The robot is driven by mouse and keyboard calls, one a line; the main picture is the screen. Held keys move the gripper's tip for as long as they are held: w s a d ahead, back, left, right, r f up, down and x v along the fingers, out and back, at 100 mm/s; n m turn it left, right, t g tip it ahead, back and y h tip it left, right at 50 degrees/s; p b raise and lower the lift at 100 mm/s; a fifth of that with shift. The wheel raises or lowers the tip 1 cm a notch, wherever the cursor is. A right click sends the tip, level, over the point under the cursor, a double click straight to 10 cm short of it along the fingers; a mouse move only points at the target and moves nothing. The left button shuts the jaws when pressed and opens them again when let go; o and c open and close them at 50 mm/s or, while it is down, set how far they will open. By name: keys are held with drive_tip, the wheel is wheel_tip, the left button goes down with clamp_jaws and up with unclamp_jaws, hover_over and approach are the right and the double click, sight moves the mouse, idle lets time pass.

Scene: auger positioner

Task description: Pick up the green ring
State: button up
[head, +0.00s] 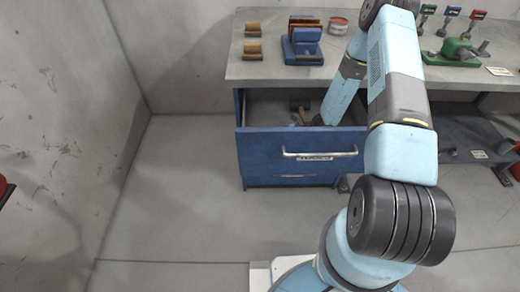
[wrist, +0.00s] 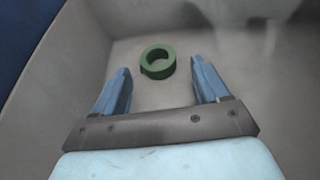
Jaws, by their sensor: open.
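The green ring (wrist: 158,62) lies on the grey floor of the open drawer (wrist: 195,40), in the upper middle of the wrist view. My gripper (wrist: 161,78) is open, with its two blue fingers apart and nothing between them. The ring shows just beyond the fingertips, roughly centred between them and apart from both. In the head view my arm reaches down into the pulled-out blue drawer (head: 303,157). The ring cannot be made out there.
The drawer's walls stand around my gripper, and a blue panel (wrist: 20,35) is at the upper left of the wrist view. Above the drawer, the workbench top (head: 290,72) holds a blue block holder (head: 302,45), wooden blocks and a green vise (head: 458,48). The floor left of the bench is clear.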

drive_tip(key=shift+x, duration=2.05)
drive_tip(key=shift+s, duration=0.1)
drive_tip(key=shift+r, duration=0.1)
drive_tip(key=c, duration=1.3)
